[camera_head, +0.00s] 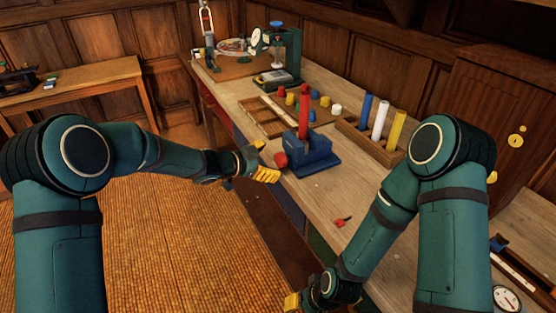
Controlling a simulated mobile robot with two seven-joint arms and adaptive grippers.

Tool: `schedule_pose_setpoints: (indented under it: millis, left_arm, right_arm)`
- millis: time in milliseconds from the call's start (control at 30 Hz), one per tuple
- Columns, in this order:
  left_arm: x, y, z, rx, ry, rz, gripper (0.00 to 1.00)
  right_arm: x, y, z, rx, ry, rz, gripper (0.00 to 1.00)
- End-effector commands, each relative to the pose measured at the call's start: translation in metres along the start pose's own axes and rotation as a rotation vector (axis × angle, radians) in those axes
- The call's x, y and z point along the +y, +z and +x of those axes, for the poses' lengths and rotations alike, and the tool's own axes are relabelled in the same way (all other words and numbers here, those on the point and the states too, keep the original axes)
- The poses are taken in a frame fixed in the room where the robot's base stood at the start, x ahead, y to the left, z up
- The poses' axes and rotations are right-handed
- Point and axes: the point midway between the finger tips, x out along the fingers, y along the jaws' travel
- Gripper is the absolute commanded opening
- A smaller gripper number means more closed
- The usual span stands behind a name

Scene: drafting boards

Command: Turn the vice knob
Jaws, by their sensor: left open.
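A blue vice (311,157) stands on the wooden workbench. Its red knob (281,159) sticks out on the left side, towards the bench's front edge. A red upright rod (304,110) stands at the vice's jaws; whether it is clamped I cannot tell. My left gripper (268,163), with yellow fingers, is open just left of the knob. The fingers are very close to the knob; whether they touch it I cannot tell. My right gripper (293,301) is low at the bottom edge, off the bench's front side and well away from the vice. Its jaw opening is not clear.
Behind the vice are a partitioned wooden tray (270,117) and several coloured pegs. A rack (369,141) holds blue, white and yellow cylinders to the right. A small red item (342,222) lies in front on mostly clear bench. A gauge stand (285,52) stands further back.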

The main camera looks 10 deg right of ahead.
Motion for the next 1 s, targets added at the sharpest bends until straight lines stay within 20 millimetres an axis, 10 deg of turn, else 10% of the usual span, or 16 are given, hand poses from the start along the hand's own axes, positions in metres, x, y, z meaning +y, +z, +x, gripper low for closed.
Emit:
schedule_pose_setpoints:
  millis: [400,1000]
  left_arm:
    - [0.000,0.000,-0.069,-0.001,-0.001,0.000,0.81]
    - [-0.011,0.010,-0.072,-0.026,-0.061,-0.094,0.81]
  right_arm:
    - [0.000,0.000,0.000,0.000,0.000,0.000,0.47]
    - [-0.001,0.000,-0.003,-0.001,0.000,0.000,0.47]
